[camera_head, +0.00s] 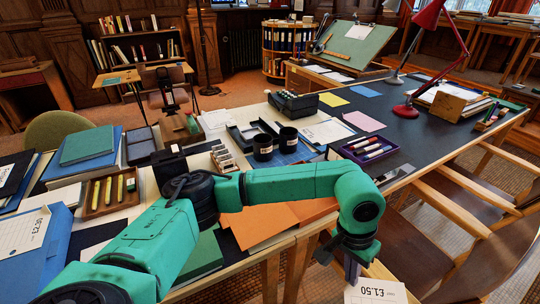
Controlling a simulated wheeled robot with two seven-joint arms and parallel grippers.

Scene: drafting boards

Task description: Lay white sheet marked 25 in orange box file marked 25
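My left arm reaches in from the lower left, and its gripper (350,272) points down past the table's front edge. The arm hides the finger gap, so I cannot tell whether it is open or shut. No mark 25 is readable. My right gripper is not in view.
Two black cups (263,147) and a purple pen tray (367,151) stand behind my arm. Wooden chairs (460,215) crowd the right. The dark tabletop has some free room.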

